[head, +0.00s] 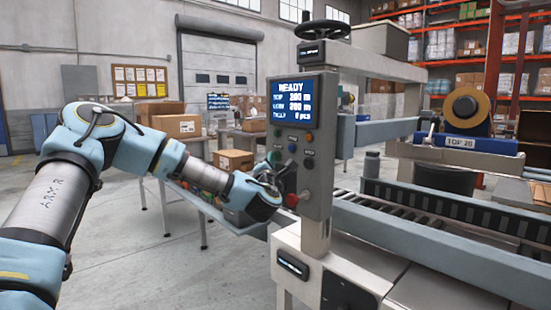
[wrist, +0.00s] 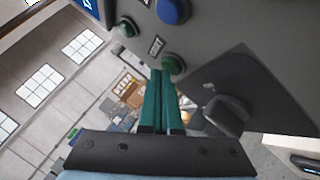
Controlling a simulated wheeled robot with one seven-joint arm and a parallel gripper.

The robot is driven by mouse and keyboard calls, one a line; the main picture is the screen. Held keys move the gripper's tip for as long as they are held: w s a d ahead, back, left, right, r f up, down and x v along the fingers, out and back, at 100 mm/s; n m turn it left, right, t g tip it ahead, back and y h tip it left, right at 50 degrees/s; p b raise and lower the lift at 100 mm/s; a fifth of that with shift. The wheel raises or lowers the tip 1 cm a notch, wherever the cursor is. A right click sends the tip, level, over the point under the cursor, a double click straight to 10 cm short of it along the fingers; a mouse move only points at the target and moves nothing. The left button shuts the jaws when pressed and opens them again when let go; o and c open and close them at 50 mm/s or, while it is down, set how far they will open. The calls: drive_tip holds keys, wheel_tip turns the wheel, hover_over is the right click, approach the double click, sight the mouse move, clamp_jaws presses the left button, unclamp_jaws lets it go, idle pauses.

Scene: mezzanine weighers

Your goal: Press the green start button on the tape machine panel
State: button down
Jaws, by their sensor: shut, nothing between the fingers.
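The tape machine's grey panel (head: 314,150) stands upright in the head view, with a lit screen (head: 292,97) reading READY and small coloured buttons below it. In the wrist view a green button (wrist: 173,64) sits just beyond my fingertips, beside a small label too small to read. In the head view my gripper (head: 283,182) is beside the lower panel, partly blending with dark parts there.
A red button (head: 292,200) is low on the panel, close to my gripper. A dark plate with a protruding dark part (wrist: 226,115) is right of my fingers in the wrist view. The roller conveyor (head: 400,215) runs right. Tables with cardboard boxes (head: 235,160) stand behind my arm.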

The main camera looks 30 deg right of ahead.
drive_tip(key=shift+w+d, duration=0.1)
drive_tip(key=shift+d, duration=0.15)
drive_tip(key=shift+a, duration=0.1)
idle(0.5)
drive_tip(key=shift+s+a, duration=0.25)
drive_tip(key=shift+a, duration=0.45)
drive_tip(key=a, duration=0.3)
drive_tip(key=s+a, duration=0.1)
drive_tip(key=a, duration=0.1)
drive_tip(key=shift+b, duration=0.3)
idle(0.6)
